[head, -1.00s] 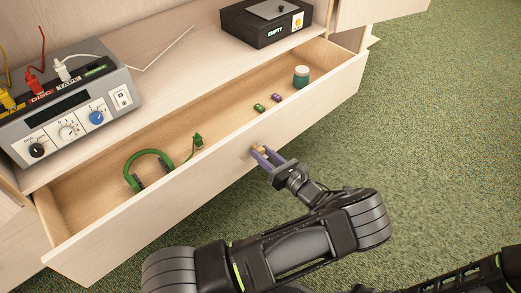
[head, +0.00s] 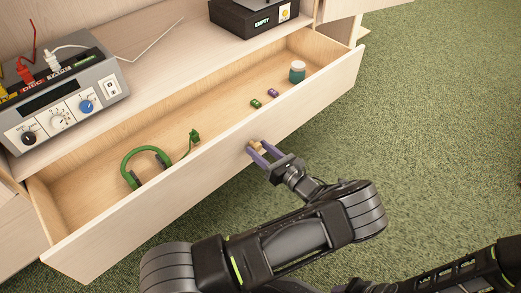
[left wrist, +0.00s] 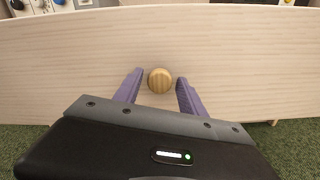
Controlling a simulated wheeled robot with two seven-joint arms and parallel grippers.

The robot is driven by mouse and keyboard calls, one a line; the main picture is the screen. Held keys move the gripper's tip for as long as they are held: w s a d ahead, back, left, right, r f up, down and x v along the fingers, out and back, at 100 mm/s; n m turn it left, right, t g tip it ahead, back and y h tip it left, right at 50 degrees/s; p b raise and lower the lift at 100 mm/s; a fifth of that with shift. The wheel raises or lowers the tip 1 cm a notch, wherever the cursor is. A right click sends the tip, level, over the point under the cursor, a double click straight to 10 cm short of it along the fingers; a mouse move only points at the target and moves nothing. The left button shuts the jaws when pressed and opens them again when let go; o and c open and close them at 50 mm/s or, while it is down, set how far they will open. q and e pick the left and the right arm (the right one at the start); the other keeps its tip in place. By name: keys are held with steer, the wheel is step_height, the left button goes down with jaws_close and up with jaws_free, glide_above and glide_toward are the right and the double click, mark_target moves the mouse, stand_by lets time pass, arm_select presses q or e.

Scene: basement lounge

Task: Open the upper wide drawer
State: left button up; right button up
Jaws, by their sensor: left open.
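The upper wide drawer (head: 150,215) is pulled well out of the pale wood cabinet, and its inside shows in the head view. Its front also fills much of the left wrist view (left wrist: 60,60). A round wooden knob (left wrist: 159,80) sits on the drawer front. My left gripper (head: 262,152) is at the knob, with its purple fingers open on either side of it. In the left wrist view the fingers (left wrist: 159,88) stand apart from the knob, with a gap on each side. My right gripper is not in view.
The drawer holds green headphones (head: 143,152), two small items, green (head: 256,104) and purple (head: 273,92), and a teal jar (head: 297,74). A grey audio unit (head: 60,95) and a black box (head: 250,20) stand on top. Green carpet (head: 440,130) lies clear at the right.

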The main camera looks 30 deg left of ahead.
arm_select(q)
steer(key=shift+o, duration=0.3)
steer(key=shift+d, duration=0.1)
steer(key=p+v, duration=0.1)
steer(key=v, duration=0.6)
steer(key=shift+d, duration=0.3)
steer(key=shift+s, duration=0.15)
